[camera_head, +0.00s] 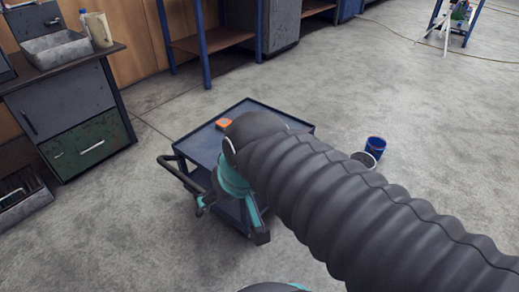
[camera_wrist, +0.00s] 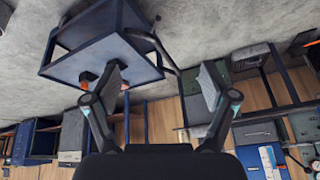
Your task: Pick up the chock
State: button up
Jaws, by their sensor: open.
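A small orange block, which looks like the chock (camera_head: 222,124), lies on the top of a blue-grey cart (camera_head: 200,146) in the head view, near its far edge. In the wrist view, a small orange patch (camera_wrist: 86,80) shows by the cart's top edge, partly behind one finger; it may be the chock. My gripper (camera_wrist: 162,82) is open, its two fingers wide apart with nothing between them.
The cart has a black push handle (camera_head: 183,174) on its left. A blue bucket (camera_head: 375,147) stands on the floor to the right. A workbench with a green drawer (camera_head: 84,146) is at the left. Open concrete floor lies around the cart.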

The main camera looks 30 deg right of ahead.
jog(key=w+d+f+m+y, duration=0.2)
jog(key=w+f+m+y, duration=0.2)
jog(key=w+m, duration=0.45)
jog(key=w+d+f+m+y, duration=0.2)
jog(key=w+f+m+y, duration=0.15)
jog(key=w+m, duration=0.5)
jog(key=w+d+f+m+t+h, duration=0.1)
jog(key=w+d+f+m+t, duration=0.1)
jog(key=d+f+m, duration=0.2)
jog(key=w+d+f+m+t+h, duration=0.1)
jog(key=w+d+f+m+t, duration=0.2)
jog(key=d, duration=0.6)
jog(key=w+d+f+m+t+h+p, duration=0.1)
jog(key=w+d+f+m+t, duration=0.1)
jog(key=d+f+m, duration=0.3)
jog(key=shift+w+d+f+m+h, duration=0.25)
jog(key=shift+w+d+m, duration=0.4)
jog(key=shift+d+m, duration=0.3)
jog(key=shift+w+f+t, duration=0.25)
jog(key=shift+t, duration=0.05)
jog(key=x, duration=1.3)
jog(key=shift+w+d+p, duration=0.1)
jog(key=shift+w+p, duration=0.05)
jog(key=shift+p, duration=0.15)
jog(key=c, duration=1.4)
